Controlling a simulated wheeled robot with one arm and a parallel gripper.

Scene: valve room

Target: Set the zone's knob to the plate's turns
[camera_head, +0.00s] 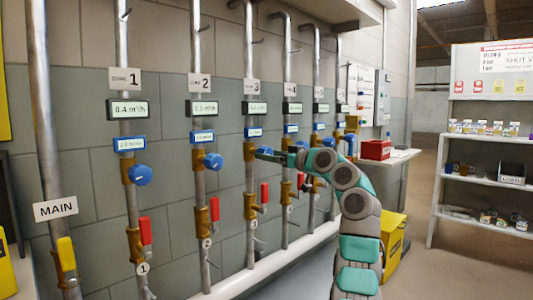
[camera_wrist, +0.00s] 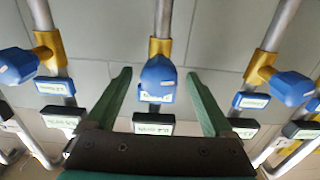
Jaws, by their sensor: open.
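Blue knobs sit on brass fittings on the zone pipes: zone 1 knob (camera_head: 139,174) and zone 2 knob (camera_head: 213,161) show clearly in the head view. My gripper (camera_head: 268,154) is by the zone 3 pipe (camera_head: 250,180) and hides most of what is behind it. In the wrist view my open gripper (camera_wrist: 160,78) has one green finger on each side of a blue knob (camera_wrist: 158,72), apart from it. That knob partly covers its blue plate; a display (camera_wrist: 153,125) is beyond. The zone 1 plate (camera_head: 130,144) and zone 2 plate (camera_head: 203,137) are too small to read surely.
Red-handled valves (camera_head: 145,230) sit lower on the pipes. The main pipe (camera_head: 45,130) has a yellow handle (camera_head: 66,252). In the wrist view, neighbouring knobs flank on the left (camera_wrist: 18,66) and right (camera_wrist: 290,87). A wall shelf with a red box (camera_head: 376,150) and a yellow case (camera_head: 393,240) stand right.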

